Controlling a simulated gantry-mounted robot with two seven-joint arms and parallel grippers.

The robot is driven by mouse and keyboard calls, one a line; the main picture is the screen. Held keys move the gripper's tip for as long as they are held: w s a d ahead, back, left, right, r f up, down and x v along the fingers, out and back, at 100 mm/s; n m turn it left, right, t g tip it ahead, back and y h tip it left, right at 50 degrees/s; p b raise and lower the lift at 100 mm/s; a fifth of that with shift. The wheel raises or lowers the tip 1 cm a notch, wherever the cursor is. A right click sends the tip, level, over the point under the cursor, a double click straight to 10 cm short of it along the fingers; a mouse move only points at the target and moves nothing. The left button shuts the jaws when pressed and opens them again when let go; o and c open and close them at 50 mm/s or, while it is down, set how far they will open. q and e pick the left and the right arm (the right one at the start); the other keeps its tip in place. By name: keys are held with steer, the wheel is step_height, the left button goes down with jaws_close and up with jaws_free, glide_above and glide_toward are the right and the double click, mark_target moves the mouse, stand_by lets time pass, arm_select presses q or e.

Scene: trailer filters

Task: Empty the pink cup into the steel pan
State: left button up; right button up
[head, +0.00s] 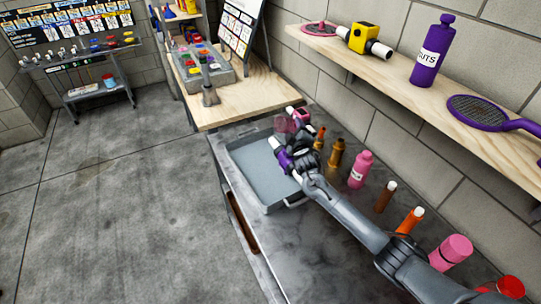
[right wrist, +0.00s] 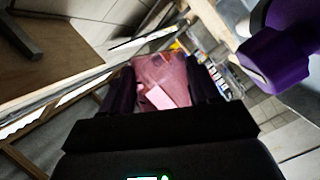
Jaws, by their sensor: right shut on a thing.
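The steel pan (head: 262,178) is a grey rectangular tray with a handle, on the dark counter. The pink cup (right wrist: 160,75) shows between the fingers of my right gripper (right wrist: 160,100) in the right wrist view; the gripper is shut on it. In the head view the right gripper (head: 292,140) is over the pan's right far side, with the translucent pink cup (head: 281,124) at its far end. A paler pink patch shows on or in the cup in the wrist view; I cannot tell what it is. The cup's tilt is unclear. My left gripper is not in view.
Several bottles stand along the wall, including a brown one (head: 335,155), a pink one (head: 360,170) and an orange one (head: 410,220). A wooden shelf (head: 400,75) overhangs the counter's back. A wooden bench (head: 245,100) adjoins its far end. The floor at left is clear.

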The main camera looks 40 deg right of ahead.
steer(key=m+y+p, duration=0.1)
steer(key=m+p, duration=0.1)
steer(key=p, duration=0.1)
steer(key=d+m+g+y+p, duration=0.1)
steer(key=m+p, duration=0.2)
steer(key=shift+f+y+p, duration=0.2)
steer(key=shift+y+p, duration=0.1)
steer(key=shift+p, duration=0.05)
steer(key=shift+d+f+m+y+p, duration=0.1)
steer(key=shift+d+m+y+p, duration=0.2)
steer(key=shift+m+p, duration=0.15)
steer(key=shift+s+d+f+m+y+b, duration=0.1)
steer(key=shift+d+f+m+y+b, duration=0.1)
steer(key=shift+f+m, duration=0.25)
steer(key=shift+d+f+m+y+b, duration=0.15)
steer(key=shift+f+m+y+b, duration=0.05)
steer(key=shift+f, duration=0.45)
steer(key=shift+m+g+y, duration=0.3)
steer(key=shift+m+y, duration=0.2)
steer(key=shift+m, duration=0.3)
steer(key=r+p, duration=0.1)
steer(key=p, duration=0.1)
steer(key=r+p, duration=0.1)
steer(key=r, duration=0.1)
steer(key=r+p, duration=0.1)
steer(key=p, duration=0.1)
steer(key=shift+d+r+p, duration=0.3)
steer(key=shift+d, duration=0.05)
steer(key=shift+s+f, duration=0.1)
